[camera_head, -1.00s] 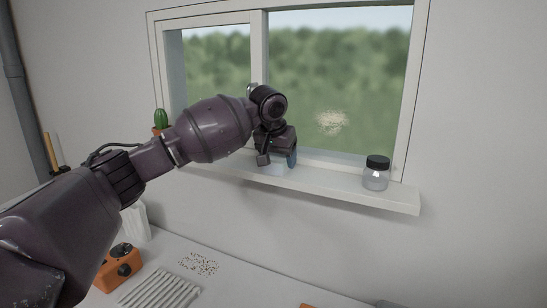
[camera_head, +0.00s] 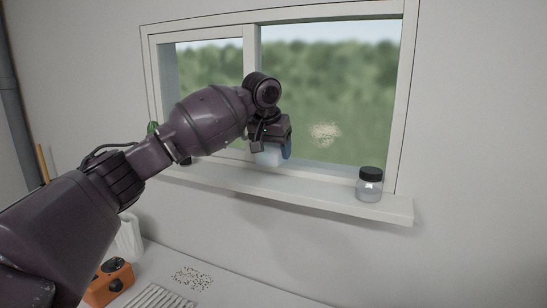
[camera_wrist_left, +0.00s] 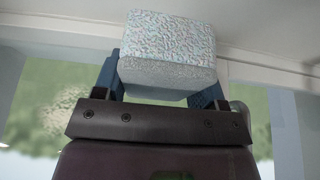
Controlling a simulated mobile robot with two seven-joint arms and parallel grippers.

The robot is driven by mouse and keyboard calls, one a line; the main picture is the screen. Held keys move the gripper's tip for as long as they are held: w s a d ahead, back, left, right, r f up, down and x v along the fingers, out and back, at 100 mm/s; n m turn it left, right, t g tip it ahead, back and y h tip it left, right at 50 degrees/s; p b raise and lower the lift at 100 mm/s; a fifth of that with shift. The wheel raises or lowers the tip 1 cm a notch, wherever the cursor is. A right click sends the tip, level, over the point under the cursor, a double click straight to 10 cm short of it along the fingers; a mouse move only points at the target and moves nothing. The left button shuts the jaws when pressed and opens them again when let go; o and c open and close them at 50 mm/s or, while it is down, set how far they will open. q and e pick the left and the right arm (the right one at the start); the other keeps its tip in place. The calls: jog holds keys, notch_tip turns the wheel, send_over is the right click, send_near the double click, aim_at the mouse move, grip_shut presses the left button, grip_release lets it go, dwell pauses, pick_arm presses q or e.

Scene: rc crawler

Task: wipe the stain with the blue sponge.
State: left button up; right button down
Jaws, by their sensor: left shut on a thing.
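The pale blue sponge (camera_head: 268,158) is a small block just above the window sill. It fills the top middle of the left wrist view (camera_wrist_left: 168,45). My left gripper (camera_head: 272,149) is shut on it, with a blue finger at each side of the sponge in the wrist view (camera_wrist_left: 160,82). The stain (camera_head: 325,134) is a beige speckled patch on the right window pane, to the right of and a little above the sponge, apart from it. It also shows blurred at the left of the wrist view (camera_wrist_left: 62,112). My right gripper is in neither view.
A dark-lidded jar (camera_head: 370,184) stands at the right end of the sill (camera_head: 310,194). A cactus (camera_head: 152,128) is at its left end, partly behind my arm. Below are an orange box (camera_head: 108,284), scattered specks (camera_head: 192,278) and a ribbed white item (camera_head: 160,297).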

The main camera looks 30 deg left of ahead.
pick_arm(q)
jog(key=shift+r, duration=0.2)
jog(key=shift+r, duration=1.4)
